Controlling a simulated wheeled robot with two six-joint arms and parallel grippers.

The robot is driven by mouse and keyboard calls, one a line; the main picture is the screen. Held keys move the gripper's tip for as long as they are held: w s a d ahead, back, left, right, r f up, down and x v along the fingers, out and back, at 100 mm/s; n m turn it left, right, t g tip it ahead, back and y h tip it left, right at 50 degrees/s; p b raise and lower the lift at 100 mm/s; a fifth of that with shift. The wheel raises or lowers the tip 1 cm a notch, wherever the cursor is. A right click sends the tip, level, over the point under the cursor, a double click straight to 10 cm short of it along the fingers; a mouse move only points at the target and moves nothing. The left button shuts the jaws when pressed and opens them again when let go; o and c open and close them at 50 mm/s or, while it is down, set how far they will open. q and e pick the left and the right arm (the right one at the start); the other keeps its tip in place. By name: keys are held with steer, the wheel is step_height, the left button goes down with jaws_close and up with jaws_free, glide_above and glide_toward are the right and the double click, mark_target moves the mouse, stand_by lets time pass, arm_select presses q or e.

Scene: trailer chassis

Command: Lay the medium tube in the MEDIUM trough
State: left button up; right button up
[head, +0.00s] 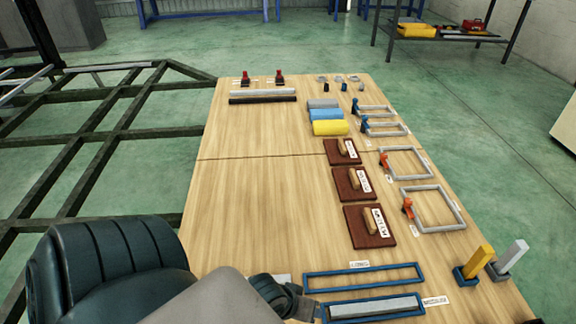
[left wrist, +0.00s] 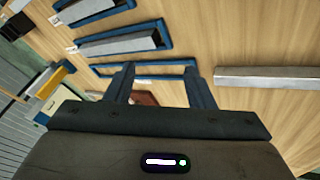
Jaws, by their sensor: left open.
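The trough by the MEDIUM label (head: 436,301) has a blue frame (head: 328,316). A grey tube (head: 375,306) lies lengthwise inside it. In the left wrist view, this tube appears to be the one (left wrist: 118,41) in the middle blue trough, apart from my fingers. My left gripper (left wrist: 160,68) is open with nothing between its fingers. In the head view its wrist shows at the bottom, left of the troughs; the fingertips cannot be made out there. My right gripper is in neither view.
The LONG trough (head: 362,277) is empty. Another grey tube (left wrist: 262,77) lies on bare wood in the left wrist view. A third trough holds a tube (left wrist: 85,9). Brown boards with handles (head: 369,226) and grey frames (head: 433,208) stand further back. The table's left half is mostly clear.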

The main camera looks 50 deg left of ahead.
arm_select(q)
steer(key=s+m, duration=0.1)
steer(key=m, duration=0.1)
steer(key=s+a+r+m+y, duration=0.1)
steer(key=m, duration=0.1)
steer(key=s+r+m, duration=0.1)
steer(key=m, duration=0.1)
steer(key=shift+s+a+m, duration=0.2)
steer(key=shift+a+m, duration=0.1)
steer(key=shift+a, duration=0.05)
